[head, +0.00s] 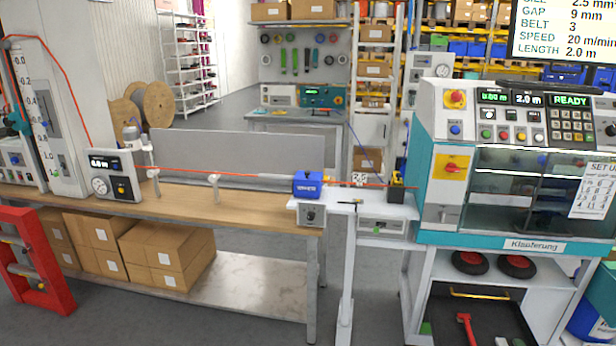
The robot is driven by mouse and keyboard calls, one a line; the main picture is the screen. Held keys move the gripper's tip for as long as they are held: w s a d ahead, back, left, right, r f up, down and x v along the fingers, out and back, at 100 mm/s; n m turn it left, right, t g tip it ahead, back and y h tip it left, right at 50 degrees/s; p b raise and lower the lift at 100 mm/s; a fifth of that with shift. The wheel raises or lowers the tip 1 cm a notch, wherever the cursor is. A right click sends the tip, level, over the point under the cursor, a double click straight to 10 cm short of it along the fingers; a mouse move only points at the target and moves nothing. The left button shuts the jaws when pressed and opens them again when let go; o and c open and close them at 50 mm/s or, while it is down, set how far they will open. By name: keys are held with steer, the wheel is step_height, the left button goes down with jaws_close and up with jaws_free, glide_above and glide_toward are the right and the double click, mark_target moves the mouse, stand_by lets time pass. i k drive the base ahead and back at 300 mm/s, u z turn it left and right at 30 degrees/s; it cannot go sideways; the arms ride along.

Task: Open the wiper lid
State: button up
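A small blue box (307,184) with a pale label sits on the small white stand at the right end of the wooden bench. It looks like the wiper, and its blue top appears closed. An orange cable (190,170) runs along the bench to the box and on towards the machine at the right. A grey block with a round knob (311,215) is below the box. My gripper is not in view. The fine details of the lid, such as a latch or hinge, are too small to tell.
A yellow and black guide (396,188) stands right of the box. The large machine (500,150) with its READY display is at the right. A measuring unit (114,175) is on the left of the bench (260,205). A red frame (35,265) stands front left. Grey floor is open in front.

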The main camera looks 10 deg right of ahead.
mark_target(307, 176)
steer(key=u, duration=0.05)
steer(key=i, duration=0.95)
steer(key=z, duration=0.45)
steer(key=k, duration=0.15)
steer(key=u, duration=2.5)
